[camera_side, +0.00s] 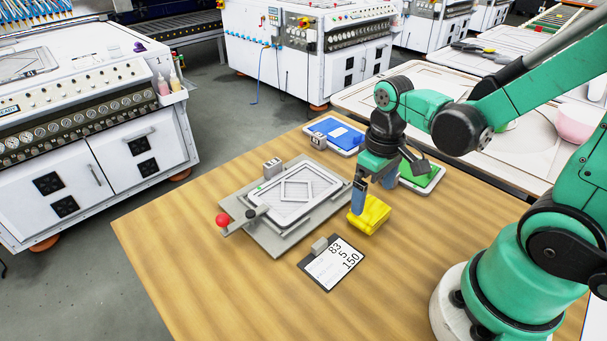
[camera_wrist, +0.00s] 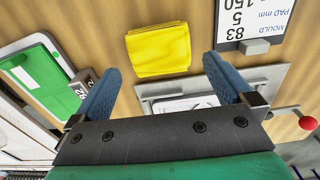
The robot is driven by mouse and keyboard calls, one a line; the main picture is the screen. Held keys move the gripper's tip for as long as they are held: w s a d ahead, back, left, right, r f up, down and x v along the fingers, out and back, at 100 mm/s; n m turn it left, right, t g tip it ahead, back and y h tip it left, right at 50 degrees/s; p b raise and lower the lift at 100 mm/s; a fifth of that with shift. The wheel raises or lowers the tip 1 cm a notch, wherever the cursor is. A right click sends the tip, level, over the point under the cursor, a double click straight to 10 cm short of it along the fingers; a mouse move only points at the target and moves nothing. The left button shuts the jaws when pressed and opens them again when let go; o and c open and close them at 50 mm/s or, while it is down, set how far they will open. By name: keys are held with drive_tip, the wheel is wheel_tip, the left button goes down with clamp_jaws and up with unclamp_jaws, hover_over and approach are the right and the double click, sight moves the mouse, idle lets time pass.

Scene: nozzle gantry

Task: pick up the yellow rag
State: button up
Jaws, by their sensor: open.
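The yellow rag (camera_side: 369,214) lies folded on the wooden table, to the right of the grey clamp fixture. It also shows in the wrist view (camera_wrist: 158,49), flat and roughly square, beyond and between my two blue fingers. My gripper (camera_side: 373,203) is above the rag in the side view, with its blue fingers spread. In the wrist view my gripper (camera_wrist: 168,80) is open with nothing between its fingers. In the side view a finger covers part of the rag, and I cannot tell whether it touches it.
The grey fixture (camera_side: 262,238) with a red-knobbed lever is left of the rag. A clipboard (camera_side: 314,283) with numbers lies in front. A blue panel (camera_side: 333,133) and a green panel (camera_side: 426,180) lie behind. The table's front (camera_side: 230,300) is clear.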

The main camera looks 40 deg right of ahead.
sight(370, 209)
drive_tip(key=shift+f, duration=2.45)
drive_tip(key=c, duration=1.2)
drive_tip(key=shift+r, duration=0.1)
wheel_tip(370, 209, up, 20)
drive_tip(key=shift+f, duration=0.1)
